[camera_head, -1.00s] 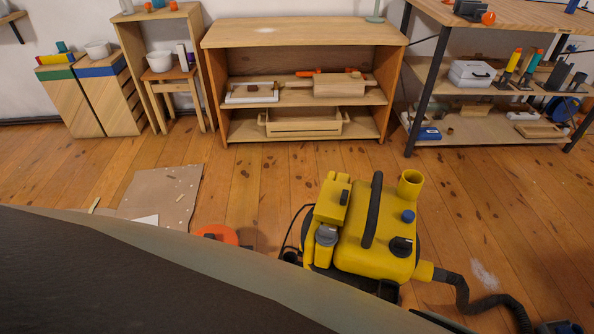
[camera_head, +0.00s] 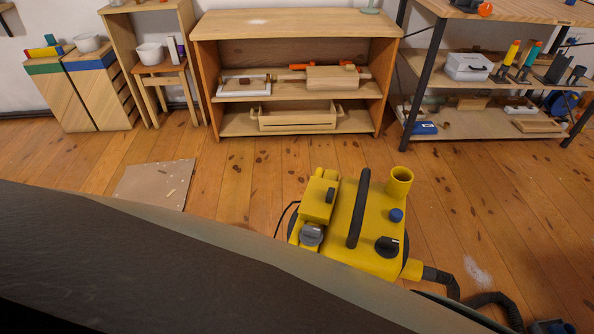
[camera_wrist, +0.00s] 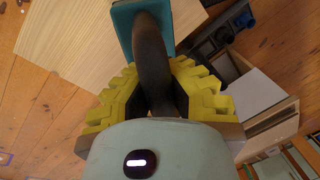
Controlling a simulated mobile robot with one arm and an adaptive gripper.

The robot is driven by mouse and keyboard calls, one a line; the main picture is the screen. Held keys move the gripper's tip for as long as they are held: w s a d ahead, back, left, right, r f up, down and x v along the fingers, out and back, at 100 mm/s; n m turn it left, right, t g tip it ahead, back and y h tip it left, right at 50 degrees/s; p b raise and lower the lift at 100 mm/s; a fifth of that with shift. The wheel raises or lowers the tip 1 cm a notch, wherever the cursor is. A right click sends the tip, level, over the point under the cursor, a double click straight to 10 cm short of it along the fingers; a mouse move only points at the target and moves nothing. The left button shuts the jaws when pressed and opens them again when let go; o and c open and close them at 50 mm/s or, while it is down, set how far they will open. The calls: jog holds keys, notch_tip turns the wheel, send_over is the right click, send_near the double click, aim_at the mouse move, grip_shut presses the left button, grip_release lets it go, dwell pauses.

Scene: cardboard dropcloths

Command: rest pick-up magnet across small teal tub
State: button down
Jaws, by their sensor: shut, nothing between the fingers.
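In the wrist view, my gripper (camera_wrist: 158,85) has yellow-green ridged fingers, drawn in around a dark curved bar (camera_wrist: 150,60) in the picture. The bar runs up to a flat teal piece (camera_wrist: 124,30) at the top. I cannot tell whether the teal piece is the small tub or part of another thing, nor whether the bar touches the fingers. The gripper is shut and holds nothing. I cannot make out the pick-up magnet for certain in either view. My gripper does not show in the head view.
A yellow vacuum (camera_head: 350,222) with a black hose stands on the wooden floor. A cardboard sheet (camera_head: 150,186) lies left of it. A low wooden shelf (camera_head: 295,25) and a black-framed rack (camera_head: 480,125) stand along the back.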

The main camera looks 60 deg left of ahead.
jog(key=shift+w+f+b, duration=0.15)
jog(key=shift+f+b, duration=3.4)
jog(key=shift+f, duration=0.1)
jog(key=c, duration=1.7)
grip_release()
jog(key=o, duration=0.6)
jog(key=shift+o, duration=0.2)
jog(key=shift+r, duration=0.1)
